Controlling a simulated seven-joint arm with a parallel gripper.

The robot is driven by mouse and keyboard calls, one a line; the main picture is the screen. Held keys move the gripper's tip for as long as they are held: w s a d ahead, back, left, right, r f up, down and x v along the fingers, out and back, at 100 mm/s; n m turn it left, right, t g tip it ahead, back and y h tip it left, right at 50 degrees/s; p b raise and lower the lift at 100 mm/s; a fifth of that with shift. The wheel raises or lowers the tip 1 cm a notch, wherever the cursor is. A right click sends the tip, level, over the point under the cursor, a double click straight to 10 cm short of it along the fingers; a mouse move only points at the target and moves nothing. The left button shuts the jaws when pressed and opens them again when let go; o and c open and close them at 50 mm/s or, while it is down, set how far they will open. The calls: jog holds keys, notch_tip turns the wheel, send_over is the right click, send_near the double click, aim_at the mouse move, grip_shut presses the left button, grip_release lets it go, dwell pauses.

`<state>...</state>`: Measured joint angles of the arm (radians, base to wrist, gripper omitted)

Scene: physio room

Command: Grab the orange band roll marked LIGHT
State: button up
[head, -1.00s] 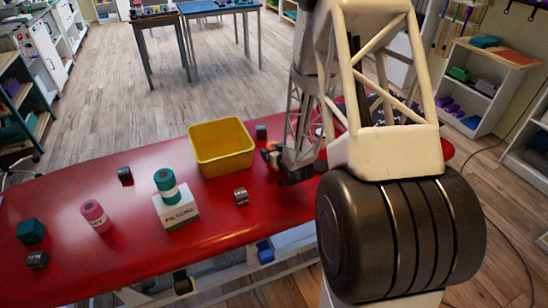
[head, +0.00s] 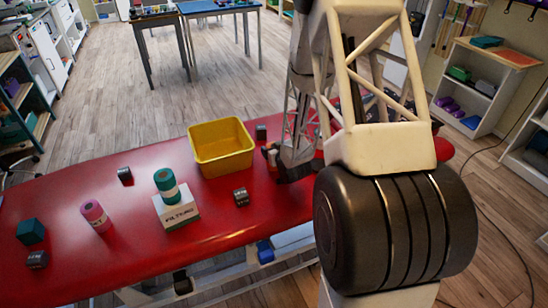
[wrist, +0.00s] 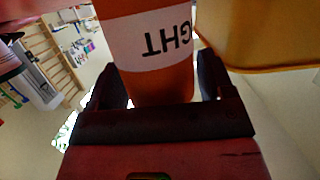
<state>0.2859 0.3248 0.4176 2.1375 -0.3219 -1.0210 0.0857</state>
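The orange band roll (wrist: 160,82) stands between the two fingers of my gripper (wrist: 163,80) in the wrist view. Its white label shows upside down, and the letters "GHT" can be read. The fingers lie close along both sides of the roll, with a light gap low on the right. Whether they press on it cannot be told. In the head view my gripper (head: 277,160) is low over the red table, just right of the yellow bin. Only a small bit of orange (head: 268,154) shows there, and the rest of the roll is hidden.
The yellow bin (head: 193,152) stands close to the left of my gripper on the red table (head: 110,270). Further left are a teal roll (head: 166,181) on a white labelled box (head: 178,211), a pink roll (head: 96,215) and several small dark cubes.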

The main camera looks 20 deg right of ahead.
jog(key=c, duration=0.8)
jog(key=shift+r, duration=0.15)
jog(key=shift+r, duration=4.9)
